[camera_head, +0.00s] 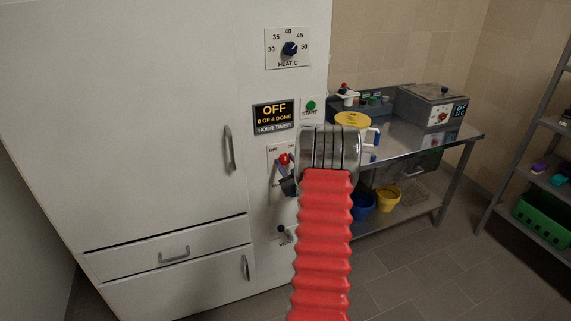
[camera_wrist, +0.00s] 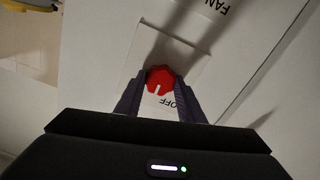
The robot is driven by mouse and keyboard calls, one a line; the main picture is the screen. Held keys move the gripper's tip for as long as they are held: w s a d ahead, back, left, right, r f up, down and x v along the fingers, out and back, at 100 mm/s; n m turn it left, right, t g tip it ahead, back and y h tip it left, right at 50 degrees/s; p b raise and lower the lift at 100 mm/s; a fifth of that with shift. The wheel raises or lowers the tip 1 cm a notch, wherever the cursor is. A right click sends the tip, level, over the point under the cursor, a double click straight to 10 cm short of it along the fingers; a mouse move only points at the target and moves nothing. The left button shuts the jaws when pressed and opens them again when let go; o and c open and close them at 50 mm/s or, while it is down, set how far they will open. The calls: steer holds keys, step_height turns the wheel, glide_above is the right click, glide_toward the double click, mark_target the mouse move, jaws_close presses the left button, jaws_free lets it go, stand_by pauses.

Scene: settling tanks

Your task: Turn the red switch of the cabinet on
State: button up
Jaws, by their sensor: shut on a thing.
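The white cabinet (camera_head: 170,120) fills the left of the head view. Its red switch (camera_head: 284,159) is a round knob on a pale plate marked OFF and ON, partly hidden by my arm. The switch also shows in the wrist view (camera_wrist: 161,76), where its white mark points down, near the OFF label. My gripper (camera_wrist: 160,88) is shut on the red switch, one dark finger on each side. In the head view, my gripper (camera_head: 283,172) is partly behind my red arm.
Above the switch are a timer display (camera_head: 274,116) reading OFF, a green START button (camera_head: 311,106) and a heat dial (camera_head: 290,48). A vent control (camera_head: 282,229) sits below. A steel table (camera_head: 440,137) and a shelf rack (camera_head: 535,125) stand to the right.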

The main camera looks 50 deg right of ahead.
steer(key=m, duration=0.3)
steer(key=shift+w+a+f+m, duration=0.1)
steer(key=shift+a+f+m, duration=0.05)
steer(key=shift+f+m, duration=0.15)
steer(key=shift+m, duration=1.9)
steer(key=o, duration=1)
steer(key=shift+r, duration=0.1)
steer(key=shift+o, duration=0.2)
steer(key=v, duration=1.3)
steer(key=shift+s, duration=0.35)
